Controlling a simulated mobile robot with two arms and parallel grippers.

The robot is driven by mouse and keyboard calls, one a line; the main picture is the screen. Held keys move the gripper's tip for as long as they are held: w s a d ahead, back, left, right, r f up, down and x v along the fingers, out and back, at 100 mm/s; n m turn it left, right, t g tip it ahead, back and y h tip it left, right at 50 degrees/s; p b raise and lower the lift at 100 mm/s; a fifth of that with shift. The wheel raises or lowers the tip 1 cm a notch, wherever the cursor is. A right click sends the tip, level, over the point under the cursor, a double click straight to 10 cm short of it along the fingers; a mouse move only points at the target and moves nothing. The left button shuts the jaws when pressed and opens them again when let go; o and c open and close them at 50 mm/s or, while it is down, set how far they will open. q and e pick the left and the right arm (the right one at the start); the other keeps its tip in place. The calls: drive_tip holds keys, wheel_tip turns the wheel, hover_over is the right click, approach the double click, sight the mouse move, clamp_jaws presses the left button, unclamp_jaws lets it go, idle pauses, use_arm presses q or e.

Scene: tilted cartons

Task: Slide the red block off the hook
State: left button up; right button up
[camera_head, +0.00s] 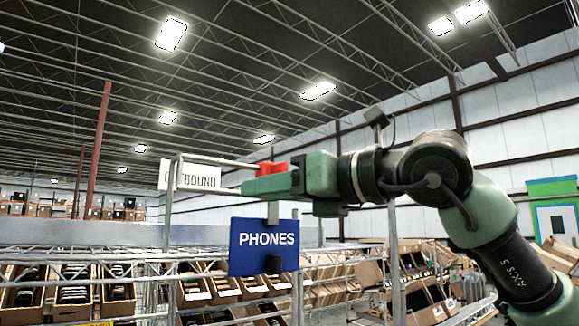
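The red block (271,168) sits at the right end of a grey horizontal rod (225,161), which appears to be the hook and reaches right from a metal post. My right gripper (262,187) comes in from the right, with a green finger pointing left just below and in front of the block. The finger hides the block's lower part. Whether the finger touches the block is unclear. A second finger cannot be made out, so I cannot tell whether the gripper is open or shut. My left gripper is not in view.
A blue PHONES sign (264,246) is just below my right gripper. A white sign ending in BOUND (190,176) stands left of the block. Metal rails (100,256) and racks of tilted cartons (224,289) lie below. Open air is above the rod.

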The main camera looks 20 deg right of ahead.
sight(287, 168)
drive_tip(key=s+d+r+m+t+h, duration=0.25)
drive_tip(key=d+r+h, duration=0.2)
drive_tip(key=d, duration=0.35)
drive_tip(key=shift+y, duration=0.25)
drive_tip(key=p+x, duration=0.1)
drive_tip(key=x, duration=0.1)
drive_tip(key=p+x, duration=0.1)
drive_tip(key=x, duration=0.1)
drive_tip(key=p+x, duration=0.1)
drive_tip(key=x, duration=0.2)
drive_tip(key=shift+a+r+p, duration=0.15)
drive_tip(key=shift+r+p, duration=0.15)
drive_tip(key=shift+w+a+f, duration=0.15)
drive_tip(key=shift+w, duration=0.4)
clamp_jaws()
